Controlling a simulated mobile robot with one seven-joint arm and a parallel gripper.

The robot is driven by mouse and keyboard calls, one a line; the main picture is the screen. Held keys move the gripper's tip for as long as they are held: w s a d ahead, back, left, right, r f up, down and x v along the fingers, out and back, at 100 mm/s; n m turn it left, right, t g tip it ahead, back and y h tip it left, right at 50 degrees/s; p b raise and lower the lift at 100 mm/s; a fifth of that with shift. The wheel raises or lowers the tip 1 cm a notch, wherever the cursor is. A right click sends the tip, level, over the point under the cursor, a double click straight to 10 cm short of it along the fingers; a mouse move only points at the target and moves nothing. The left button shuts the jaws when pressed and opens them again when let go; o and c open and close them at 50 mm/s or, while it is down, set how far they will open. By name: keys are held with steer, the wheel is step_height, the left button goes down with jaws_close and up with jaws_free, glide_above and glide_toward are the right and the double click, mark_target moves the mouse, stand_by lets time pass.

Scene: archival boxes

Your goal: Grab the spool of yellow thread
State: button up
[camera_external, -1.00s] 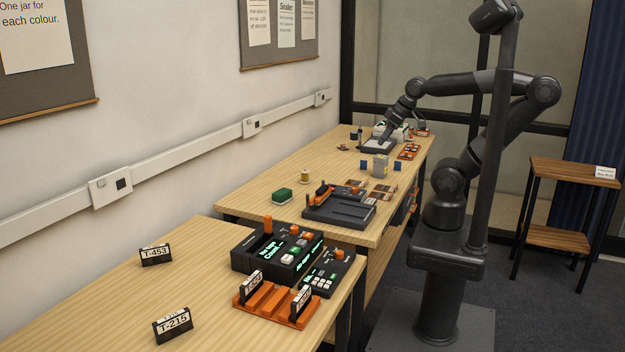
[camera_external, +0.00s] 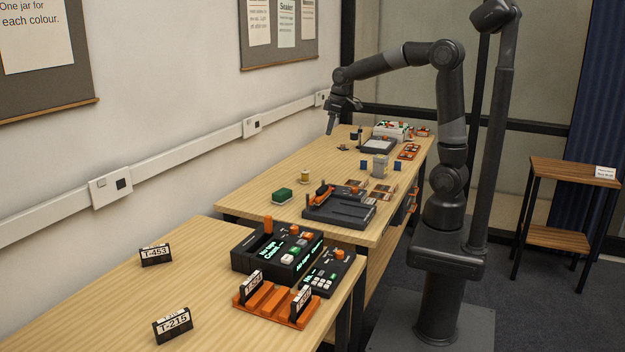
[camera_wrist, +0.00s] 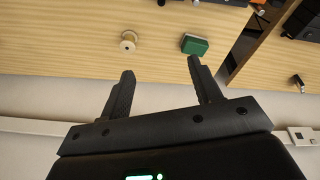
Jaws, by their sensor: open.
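A small spool of yellow thread (camera_external: 304,176) stands on the far wooden table, near its wall side and beside a green block. In the wrist view a pale, wooden-looking spool (camera_wrist: 129,41), apparently the same one, lies beyond my fingertips and left of the green block; its thread colour is hard to tell there. My gripper (camera_external: 331,128) is high above the wall side of the table, beyond the spool and well apart from it. In the wrist view my gripper (camera_wrist: 158,66) has its two fingers spread, with nothing between them.
The green block (camera_external: 282,195) sits close to the spool. A black tray-like device (camera_external: 340,210) stands to its right. A grey container (camera_external: 380,166) and several small items stand farther back. A wall rail (camera_external: 215,138) runs behind the table. Bare wood surrounds the spool.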

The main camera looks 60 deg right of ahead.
steer(key=w+d+f+n+g, duration=0.1)
steer(key=w+d+f, duration=0.5)
steer(key=w+f, duration=0.3)
steer(key=n, duration=0.2)
glide_toward(305, 170)
steer(key=shift+w+d+f+g+y, duration=0.2)
steer(key=shift+w+d+g+y, duration=0.2)
steer(key=shift+d, duration=0.1)
steer(key=shift+f, duration=0.55)
steer(key=f, duration=0.4)
steer(key=shift+w+a+f, duration=0.1)
steer(key=shift+w+f, duration=0.15)
steer(key=shift+f, duration=0.1)
steer(key=shift+w+a+f, duration=0.1)
steer(key=shift+a+f, duration=0.15)
steer(key=shift+f, duration=1.05)
steer(key=shift+w+a+f, duration=0.1)
steer(key=shift+a+f, duration=0.1)
steer(key=shift+f, duration=1.1)
steer(key=shift+c, duration=0.6)
steer(key=c, duration=0.6)
steer(key=shift+r, duration=0.15)
steer(key=shift+c, duration=0.2)
